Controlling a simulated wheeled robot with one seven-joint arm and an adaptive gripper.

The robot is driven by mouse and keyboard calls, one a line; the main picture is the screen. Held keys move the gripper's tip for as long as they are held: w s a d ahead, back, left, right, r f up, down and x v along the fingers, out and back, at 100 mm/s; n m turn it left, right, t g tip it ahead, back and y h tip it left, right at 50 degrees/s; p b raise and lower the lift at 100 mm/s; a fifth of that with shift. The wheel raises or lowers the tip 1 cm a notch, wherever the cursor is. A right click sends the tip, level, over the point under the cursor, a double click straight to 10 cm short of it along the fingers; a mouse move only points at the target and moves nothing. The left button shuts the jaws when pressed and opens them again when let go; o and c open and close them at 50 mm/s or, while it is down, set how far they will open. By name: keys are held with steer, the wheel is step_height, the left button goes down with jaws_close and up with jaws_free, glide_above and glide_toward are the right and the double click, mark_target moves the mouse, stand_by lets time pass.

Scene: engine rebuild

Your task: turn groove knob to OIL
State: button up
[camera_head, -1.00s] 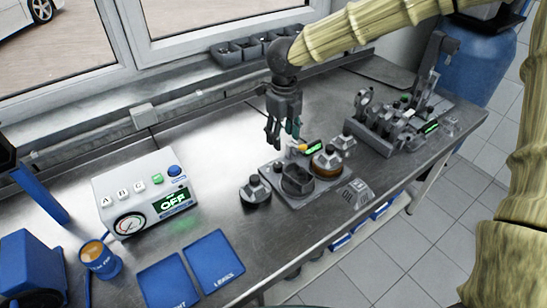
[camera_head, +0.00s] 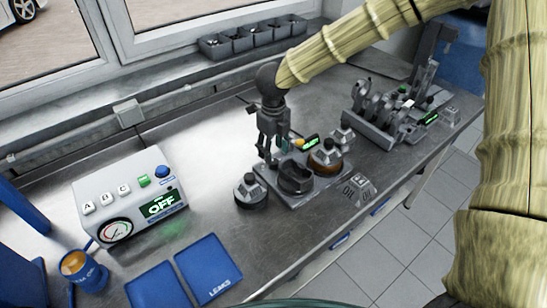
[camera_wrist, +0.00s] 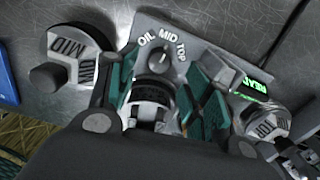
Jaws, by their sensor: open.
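The groove knob (camera_wrist: 161,60) is a small dark dial on a grey panel in the wrist view, with OIL, MID and TOP printed in an arc around its far side. I cannot surely tell which word it points to. My gripper (camera_wrist: 160,82) is open, with a teal-padded finger on each side of the knob area. I cannot tell whether the pads touch it. A dark round part (camera_wrist: 150,96) sits between the fingers, nearer the palm. In the head view my gripper (camera_head: 274,154) is low over the back left of the ring station (camera_head: 318,190); the knob is not clear there.
A lit green display (camera_wrist: 250,88) and a part marked TOP (camera_wrist: 268,122) lie right of the fingers. A part marked MID (camera_wrist: 72,62) is at left.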

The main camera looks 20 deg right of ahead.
mark_target(274, 161)
steer(key=shift+f+p, duration=0.4)
steer(key=shift+f, duration=1.95)
steer(key=c, duration=1.1)
